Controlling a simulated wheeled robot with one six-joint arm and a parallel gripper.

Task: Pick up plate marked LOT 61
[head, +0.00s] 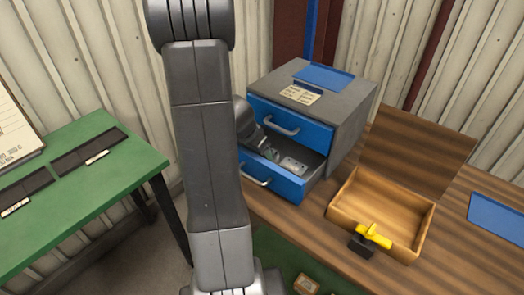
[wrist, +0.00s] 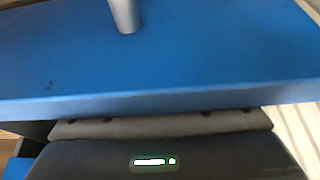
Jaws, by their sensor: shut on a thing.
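The lower blue drawer (head: 290,187) of a grey cabinet stands open. A pale metal plate (head: 293,165) lies in it; I cannot read any lot mark on it. My gripper (head: 271,155) reaches down into the left part of the open drawer, left of that plate. It is shut on a small plate-like piece, mostly hidden by the jaws, with no readable mark. In the wrist view a blue drawer front (wrist: 200,60) with a grey handle post fills the picture, and the fingertips are hidden.
The upper drawer (head: 290,125) is closed just above my gripper. A green table (head: 90,195) with dark labelled strips is left. A blue sheet (head: 498,217) lies far right.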

